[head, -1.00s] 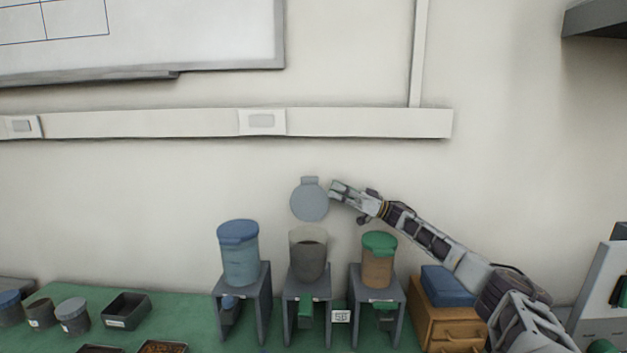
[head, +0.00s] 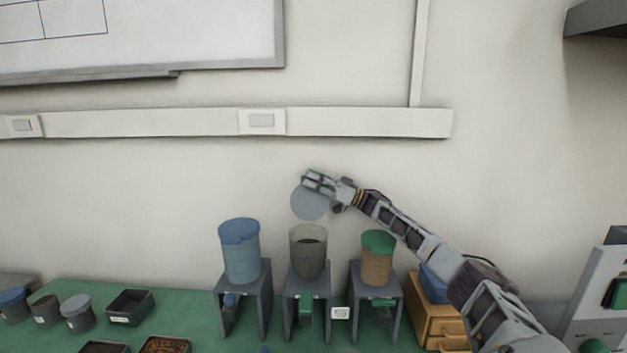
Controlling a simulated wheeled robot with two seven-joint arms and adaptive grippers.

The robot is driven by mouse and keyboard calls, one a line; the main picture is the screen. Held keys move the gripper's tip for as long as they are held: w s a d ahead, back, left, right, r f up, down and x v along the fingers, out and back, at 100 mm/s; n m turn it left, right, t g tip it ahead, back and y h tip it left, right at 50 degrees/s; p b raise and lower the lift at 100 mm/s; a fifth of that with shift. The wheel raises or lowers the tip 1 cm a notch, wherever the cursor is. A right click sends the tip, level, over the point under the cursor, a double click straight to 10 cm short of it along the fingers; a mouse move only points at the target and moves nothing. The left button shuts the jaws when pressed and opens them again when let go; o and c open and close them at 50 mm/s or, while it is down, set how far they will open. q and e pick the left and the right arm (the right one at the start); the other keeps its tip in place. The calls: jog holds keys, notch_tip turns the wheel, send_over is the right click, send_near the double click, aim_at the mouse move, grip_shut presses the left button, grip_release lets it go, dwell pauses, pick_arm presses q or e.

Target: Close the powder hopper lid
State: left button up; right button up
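The middle hopper (head: 308,255) is a translucent grey container with dark powder inside, standing on a grey stand. Its round grey lid (head: 309,204) stands raised and upright above and behind the open rim. My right gripper (head: 308,179) reaches in from the right and overlaps the top of the lid, hiding its tab. Whether the fingers touch the lid, and whether they are open or shut, I cannot tell. My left gripper is not in view.
A blue hopper (head: 239,252) with its lid down stands to the left, and an orange-brown hopper with a green lid (head: 378,242) to the right. A wooden drawer box (head: 434,325) stands further right. Dark trays (head: 130,307) and jars lie on the green bench at left.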

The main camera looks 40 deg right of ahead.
grip_shut()
jog(key=shift+s, duration=0.1)
dwell(0.4)
